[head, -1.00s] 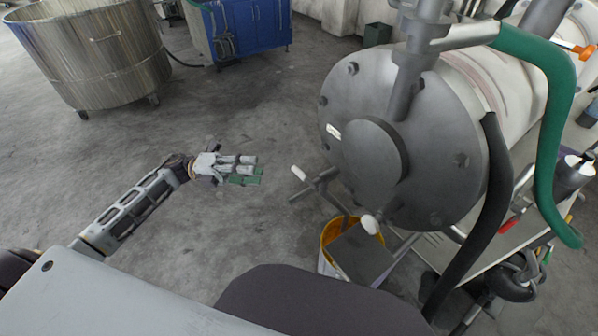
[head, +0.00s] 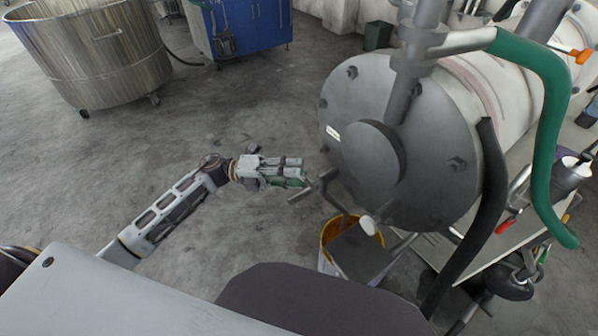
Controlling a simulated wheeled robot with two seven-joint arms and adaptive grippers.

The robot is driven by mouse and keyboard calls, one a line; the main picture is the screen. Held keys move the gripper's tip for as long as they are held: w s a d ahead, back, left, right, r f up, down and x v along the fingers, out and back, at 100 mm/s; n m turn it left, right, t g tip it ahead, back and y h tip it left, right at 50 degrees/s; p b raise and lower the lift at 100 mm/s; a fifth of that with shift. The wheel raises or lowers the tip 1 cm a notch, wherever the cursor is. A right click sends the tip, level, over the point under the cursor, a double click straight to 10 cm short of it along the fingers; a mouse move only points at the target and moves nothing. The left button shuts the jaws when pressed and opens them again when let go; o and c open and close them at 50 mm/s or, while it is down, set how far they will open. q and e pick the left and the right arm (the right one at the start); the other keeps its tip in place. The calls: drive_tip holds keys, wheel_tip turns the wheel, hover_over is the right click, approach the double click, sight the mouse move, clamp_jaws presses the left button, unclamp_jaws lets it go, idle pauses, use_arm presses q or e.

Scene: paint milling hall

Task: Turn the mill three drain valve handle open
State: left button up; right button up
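The mill (head: 450,150) is a large grey-white horizontal drum with a bolted round end plate, at the right of the head view. Its drain valve (head: 326,187) is dark metal pipework at the lower left of the end plate. My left gripper (head: 302,173) comes in from the left, its fingertips at the valve's left side. The white handle end there is hidden behind the fingers. I cannot tell whether the fingers touch it or close on it. A second white knob (head: 367,226) sits lower on the pipework. My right gripper is not in view.
A black hose (head: 487,210) and a green hose (head: 548,130) hang at the right. A steel vat (head: 90,55) and blue cabinet (head: 250,25) stand far left. The floor between is clear.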

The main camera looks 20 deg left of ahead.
use_arm(q)
drive_tip(key=shift+w+d+r, duration=0.1)
drive_tip(key=shift+d, duration=0.65)
clamp_jaws()
